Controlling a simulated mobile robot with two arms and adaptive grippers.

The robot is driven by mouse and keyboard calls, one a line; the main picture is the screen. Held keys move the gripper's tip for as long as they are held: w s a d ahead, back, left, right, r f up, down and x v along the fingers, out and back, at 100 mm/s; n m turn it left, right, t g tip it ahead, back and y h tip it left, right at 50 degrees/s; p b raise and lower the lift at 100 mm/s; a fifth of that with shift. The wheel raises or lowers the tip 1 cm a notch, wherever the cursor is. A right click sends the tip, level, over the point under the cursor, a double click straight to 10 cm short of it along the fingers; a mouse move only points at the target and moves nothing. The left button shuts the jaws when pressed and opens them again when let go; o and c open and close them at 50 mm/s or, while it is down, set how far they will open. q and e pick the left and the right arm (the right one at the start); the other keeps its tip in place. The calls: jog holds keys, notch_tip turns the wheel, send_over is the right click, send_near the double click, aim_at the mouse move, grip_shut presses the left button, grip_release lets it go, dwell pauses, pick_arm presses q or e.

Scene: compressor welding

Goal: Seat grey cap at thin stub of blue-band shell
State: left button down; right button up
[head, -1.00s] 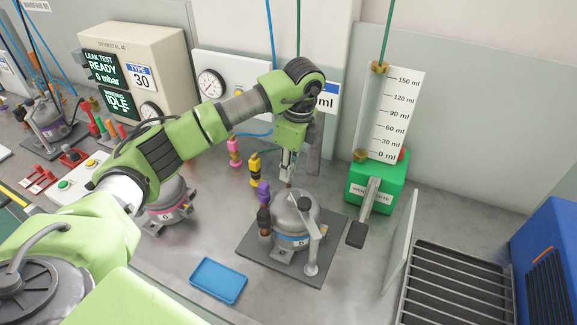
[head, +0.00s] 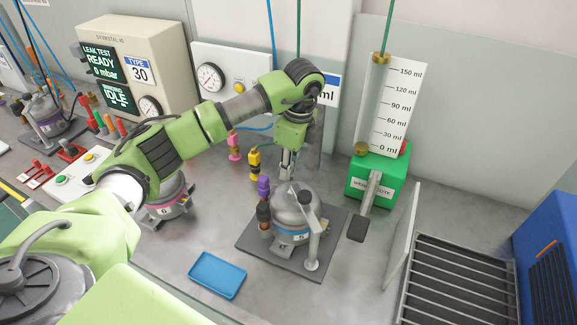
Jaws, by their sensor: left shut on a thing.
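The blue-band shell (head: 293,211) is a grey domed compressor body marked 5. It stands upright on a dark square plate (head: 322,271), with a clamp arm across its right front. My left gripper (head: 287,172) points down just behind the top of the shell. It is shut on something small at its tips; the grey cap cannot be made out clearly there. The thin stub is not clearly visible, and I cannot tell whether the cap touches it. A purple-topped fitting (head: 263,186) stands at the shell's left. My right gripper is not in view.
A blue tray (head: 217,275) lies empty in front. Yellow (head: 254,165) and pink (head: 234,147) fittings stand behind left. A pink-band shell (head: 168,203) is partly behind my arm. A green-based measuring column (head: 371,180) and clear panel (head: 402,245) stand at right.

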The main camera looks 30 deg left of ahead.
pick_arm(q)
jog(key=shift+f, duration=0.2)
dwell(0.5)
jog(key=c, duration=1.8)
grip_release()
jog(key=r, duration=0.4)
jog(key=d+r, duration=0.1)
jog(key=r, duration=0.7)
jog(key=shift+d, duration=0.25)
